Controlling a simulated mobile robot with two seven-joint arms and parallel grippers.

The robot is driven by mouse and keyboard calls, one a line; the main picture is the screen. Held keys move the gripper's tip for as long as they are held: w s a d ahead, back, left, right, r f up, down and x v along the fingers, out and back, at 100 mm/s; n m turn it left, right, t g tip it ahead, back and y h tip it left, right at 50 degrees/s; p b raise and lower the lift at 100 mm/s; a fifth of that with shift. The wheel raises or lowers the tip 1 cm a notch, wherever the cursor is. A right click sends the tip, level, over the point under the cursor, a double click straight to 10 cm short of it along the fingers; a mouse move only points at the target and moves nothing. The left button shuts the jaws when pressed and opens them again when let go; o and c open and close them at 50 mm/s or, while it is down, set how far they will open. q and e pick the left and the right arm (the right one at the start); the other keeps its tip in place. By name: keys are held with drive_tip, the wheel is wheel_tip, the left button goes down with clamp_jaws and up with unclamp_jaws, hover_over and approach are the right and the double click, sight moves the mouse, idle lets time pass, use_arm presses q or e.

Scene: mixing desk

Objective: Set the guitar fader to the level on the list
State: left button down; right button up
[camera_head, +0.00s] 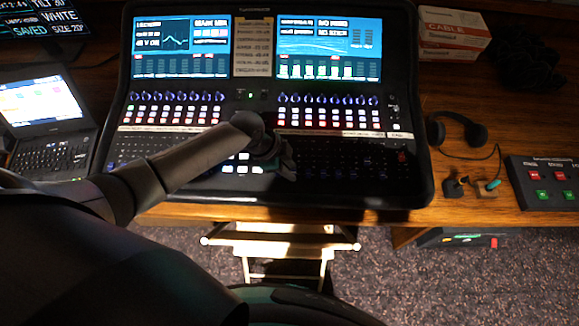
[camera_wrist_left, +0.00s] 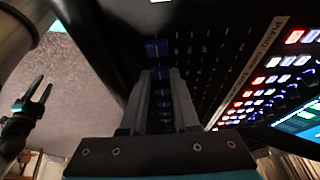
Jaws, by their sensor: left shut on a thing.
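The mixing desk (camera_head: 420,190) fills the middle of the head view. The paper list (camera_head: 253,45) is fixed between its two screens; its lines are too small to read. My left gripper (camera_head: 283,160) is down at the fader area right of the desk's middle, and my arm hides part of it. In the left wrist view its fingers (camera_wrist_left: 160,76) are shut on a blue fader cap. Other blue fader caps (camera_wrist_left: 157,48) stand in a row with it. I cannot read which channel it is. What looks like my right gripper (camera_wrist_left: 38,95) is open and empty, away from the desk.
A laptop (camera_head: 45,110) stands left of the desk. A stool (camera_head: 280,245) stands below the front edge.

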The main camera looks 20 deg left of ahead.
sight(295, 161)
idle(0.9)
use_arm(q)
drive_tip(key=shift+w+a+r+b, duration=0.1)
drive_tip(key=shift+w+a+b, duration=0.2)
drive_tip(key=shift+w+b, duration=0.45)
drive_tip(key=shift+w+a+b, duration=0.25)
drive_tip(key=shift+w+b, duration=0.1)
drive_tip(key=shift+w, duration=0.7)
drive_tip(key=c, duration=0.6)
unclamp_jaws()
drive_tip(key=shift+r, duration=0.1)
drive_tip(key=shift+c, duration=0.2)
drive_tip(key=p+v, duration=0.1)
drive_tip(key=v, duration=1.4)
